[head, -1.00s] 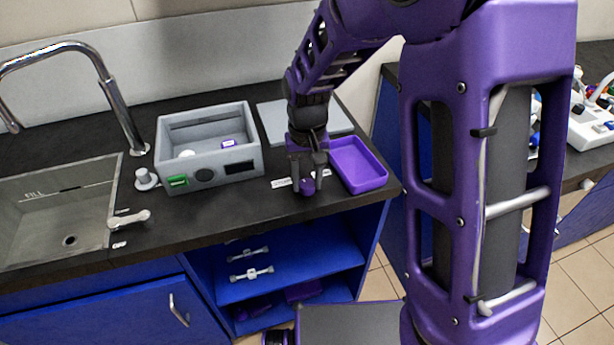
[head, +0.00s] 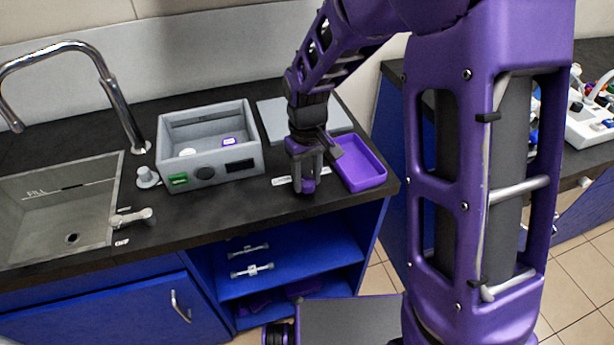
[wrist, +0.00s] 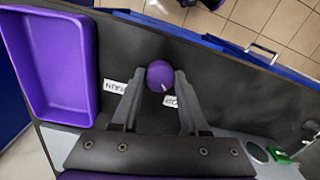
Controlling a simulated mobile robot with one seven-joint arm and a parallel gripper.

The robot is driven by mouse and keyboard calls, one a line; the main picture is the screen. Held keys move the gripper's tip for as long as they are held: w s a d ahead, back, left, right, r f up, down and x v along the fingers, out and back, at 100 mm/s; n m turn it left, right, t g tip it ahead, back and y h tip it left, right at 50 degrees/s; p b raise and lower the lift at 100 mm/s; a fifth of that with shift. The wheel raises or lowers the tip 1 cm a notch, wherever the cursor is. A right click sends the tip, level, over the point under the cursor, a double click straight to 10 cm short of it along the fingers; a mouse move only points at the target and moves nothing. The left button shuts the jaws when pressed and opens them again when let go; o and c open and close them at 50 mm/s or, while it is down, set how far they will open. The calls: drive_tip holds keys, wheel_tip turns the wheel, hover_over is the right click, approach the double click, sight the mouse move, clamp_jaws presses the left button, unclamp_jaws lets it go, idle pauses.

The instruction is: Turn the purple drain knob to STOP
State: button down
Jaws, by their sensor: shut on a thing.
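The purple drain knob (wrist: 160,76) stands on the dark counter; in the head view it shows between my fingers (head: 308,186). My gripper (wrist: 158,84) points down at it, with one finger on each side, shut on the knob. A small pale mark shows on the knob's edge in the wrist view. White labels lie on either side of the knob: one (wrist: 114,87) reads like DRAIN, upside down, and the other (wrist: 172,101) is partly hidden by a finger, so I cannot read it fully.
A purple tray (head: 373,180) stands right of the knob. A grey box (head: 165,130) with a green display stands to its left, and a sink (head: 40,215) with a tap lies farther left. The counter's front edge is close to the knob, above an open blue shelf (head: 325,262).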

sight(307, 181)
drive_tip(key=shift+c, duration=2.1)
unclamp_jaws()
drive_tip(key=shift+r, duration=0.1)
wheel_tip(307, 181, up, 17)
drive_tip(key=p, duration=0.2)
drive_tip(key=shift+r+p, duration=0.15)
drive_tip(key=shift+p, duration=0.15)
drive_tip(key=shift+w, duration=0.1)
